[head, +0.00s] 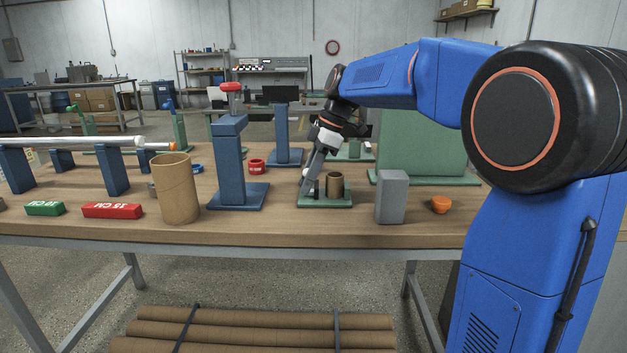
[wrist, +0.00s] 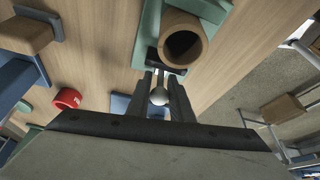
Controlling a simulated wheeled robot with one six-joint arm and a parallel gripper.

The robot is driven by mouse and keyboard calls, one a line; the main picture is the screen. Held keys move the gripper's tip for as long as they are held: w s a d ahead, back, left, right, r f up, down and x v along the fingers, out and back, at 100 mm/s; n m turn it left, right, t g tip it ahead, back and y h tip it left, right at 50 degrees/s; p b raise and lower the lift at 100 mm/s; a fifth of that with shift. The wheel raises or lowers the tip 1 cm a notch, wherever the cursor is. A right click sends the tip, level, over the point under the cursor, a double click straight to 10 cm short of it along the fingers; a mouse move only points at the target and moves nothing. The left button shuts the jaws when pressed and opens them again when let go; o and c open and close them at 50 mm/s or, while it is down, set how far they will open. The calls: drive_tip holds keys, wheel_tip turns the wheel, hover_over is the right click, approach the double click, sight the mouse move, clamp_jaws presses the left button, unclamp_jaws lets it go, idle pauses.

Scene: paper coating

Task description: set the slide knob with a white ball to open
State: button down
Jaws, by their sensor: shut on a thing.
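The slide knob's white ball (wrist: 158,97) shows in the wrist view between the two dark fingers of my gripper (wrist: 161,82). My gripper is shut on the knob. In the head view my gripper (head: 308,187) points down at the left side of a small green base (head: 326,204). A short brown cardboard tube (head: 334,186) stands upright on that base, just right of the fingers. The tube also shows in the wrist view (wrist: 200,50), just beyond the fingertips. The knob's slot and any open marking are hidden or too small to read.
A grey block (head: 392,197) and an orange piece (head: 440,204) stand to the right. A blue post (head: 230,165) with a red-topped part and a large cardboard tube (head: 175,190) stand left. A red ring (head: 256,166) lies behind. A green panel (head: 425,142) stands behind right.

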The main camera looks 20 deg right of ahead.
drive_tip(key=shift+a, duration=0.15)
drive_tip(key=c, duration=1.6)
unclamp_jaws()
drive_tip(key=v, duration=1.7)
drive_tip(key=shift+r, duration=0.1)
drive_tip(key=s+f+m+t+h, duration=0.1)
drive_tip(key=s+f+m, duration=0.4)
drive_tip(key=s+f, duration=0.5)
drive_tip(key=s+d+f+m+t+h, duration=0.1)
drive_tip(key=s+f+m+t+h, duration=0.1)
drive_tip(key=s+f+m, duration=0.4)
drive_tip(key=s+d+f+m+t+h, duration=0.1)
drive_tip(key=s+f+m, duration=0.4)
drive_tip(key=s+f, duration=0.9)
drive_tip(key=shift+s+d+f+m, duration=0.1)
drive_tip(key=shift+s+f+m, duration=0.1)
drive_tip(key=shift+s, duration=0.65)
drive_tip(key=shift+s+d+f+m, duration=0.1)
drive_tip(key=shift+s+f, duration=0.1)
drive_tip(key=shift+s, duration=0.6)
